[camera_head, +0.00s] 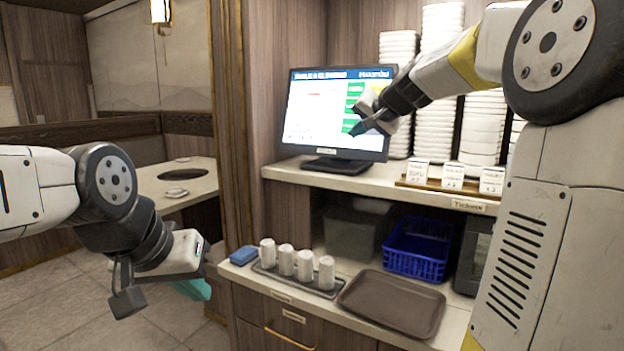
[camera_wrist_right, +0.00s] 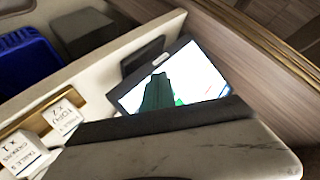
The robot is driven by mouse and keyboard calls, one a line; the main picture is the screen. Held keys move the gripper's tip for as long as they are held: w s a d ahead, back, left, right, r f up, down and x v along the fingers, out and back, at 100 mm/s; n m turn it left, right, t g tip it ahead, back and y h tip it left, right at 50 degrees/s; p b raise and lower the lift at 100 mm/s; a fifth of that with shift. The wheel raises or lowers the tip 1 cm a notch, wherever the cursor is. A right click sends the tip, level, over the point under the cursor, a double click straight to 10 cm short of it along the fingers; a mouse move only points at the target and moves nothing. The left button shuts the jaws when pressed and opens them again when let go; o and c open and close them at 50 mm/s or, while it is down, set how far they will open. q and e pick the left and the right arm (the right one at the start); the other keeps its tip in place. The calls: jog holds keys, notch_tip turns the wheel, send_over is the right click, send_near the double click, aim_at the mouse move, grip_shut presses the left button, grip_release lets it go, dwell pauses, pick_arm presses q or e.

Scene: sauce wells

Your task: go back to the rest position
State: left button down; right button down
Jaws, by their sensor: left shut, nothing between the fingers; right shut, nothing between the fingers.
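My left gripper (camera_head: 197,289) hangs low at the left in the head view, over the floor beside the counter. Its teal fingers are partly hidden behind its body, and it is shut and empty. My right gripper (camera_head: 357,130) is raised in front of the monitor (camera_head: 320,118), its fingertips over the lower right of the lit screen. It is shut and empty. In the right wrist view its teal fingers (camera_wrist_right: 157,92) show against the screen; I cannot tell whether they touch it.
The shelf bears ticket cards (camera_head: 453,175) and stacked white dishes (camera_head: 483,125). Below stand a blue basket (camera_head: 416,250), a brown tray (camera_head: 392,303), several white cups (camera_head: 305,265) and a blue sponge (camera_head: 244,255). A table (camera_head: 150,181) is behind my left arm. Floor at lower left is clear.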

jog(key=s+a+f+n+g, duration=0.1)
jog(key=s+f+n+g, duration=0.1)
jog(key=s+f, duration=0.4)
jog(key=s+a+f+n+g+h, duration=0.1)
jog(key=s+f, duration=0.6)
jog(key=s, duration=1)
jog(key=s+a+f+n+g, duration=0.1)
jog(key=s+f+n+g, duration=0.1)
jog(key=s+f, duration=0.5)
jog(key=s, duration=0.5)
jog(key=shift+a+n+g+h, duration=0.2)
jog(key=shift+n+g+h, duration=0.1)
jog(key=shift+n+g, duration=0.1)
